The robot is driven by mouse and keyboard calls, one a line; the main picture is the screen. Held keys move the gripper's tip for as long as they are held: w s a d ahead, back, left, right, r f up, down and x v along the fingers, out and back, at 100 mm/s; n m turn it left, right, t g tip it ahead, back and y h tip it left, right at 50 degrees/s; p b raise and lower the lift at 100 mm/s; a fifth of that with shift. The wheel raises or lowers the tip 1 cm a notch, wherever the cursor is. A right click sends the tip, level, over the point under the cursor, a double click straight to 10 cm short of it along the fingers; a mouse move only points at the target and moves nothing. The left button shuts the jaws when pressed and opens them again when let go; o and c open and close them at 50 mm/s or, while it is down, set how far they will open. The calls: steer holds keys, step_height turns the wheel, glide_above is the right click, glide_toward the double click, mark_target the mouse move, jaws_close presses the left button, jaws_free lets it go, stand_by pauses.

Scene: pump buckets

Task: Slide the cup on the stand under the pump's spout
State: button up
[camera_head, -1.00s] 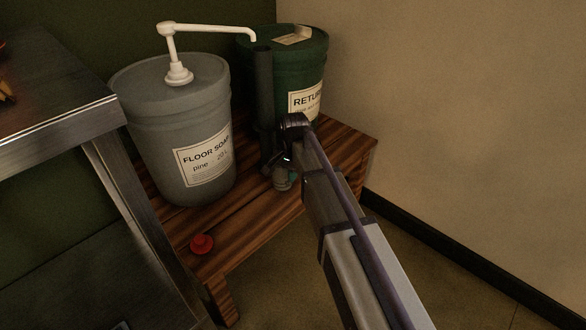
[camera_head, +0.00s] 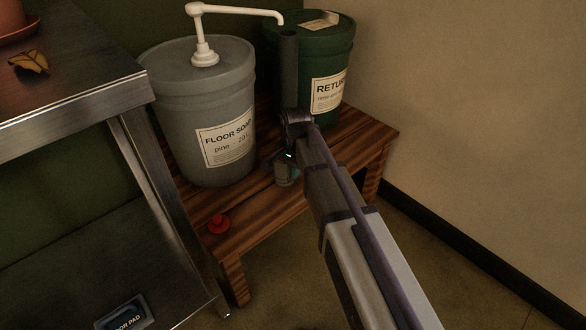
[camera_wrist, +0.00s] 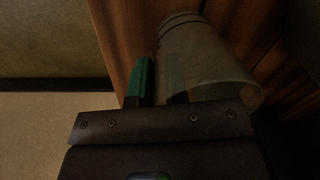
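The cup (camera_wrist: 212,62) is translucent and fills the upper middle of the wrist view, its wide rim toward the lower right, over brown wood. My gripper (camera_wrist: 158,78) is beside the cup's left side. One green finger shows plainly; the other shows dimly where the cup overlaps it. A narrow gap lies between them; I cannot tell whether they grip anything. In the head view my gripper (camera_head: 286,172) is low over the wooden stand (camera_head: 262,207), where cup and gripper blur together. The white pump (camera_head: 205,45) sits on the grey soap bucket, its spout (camera_head: 281,18) pointing right.
The grey bucket (camera_head: 200,100) stands left of my wrist, the green RETURN bucket (camera_head: 335,60) behind. A dark upright column (camera_head: 289,75) shows below the spout. A metal table (camera_head: 75,90) is at left, a wall at right.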

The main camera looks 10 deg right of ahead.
steer(key=o, duration=0.5)
steer(key=shift+c, duration=0.2)
steer(key=r+p, duration=1.1)
steer(key=shift+s+d, duration=0.2)
steer(key=shift+d, duration=0.05)
steer(key=shift+f, duration=0.1)
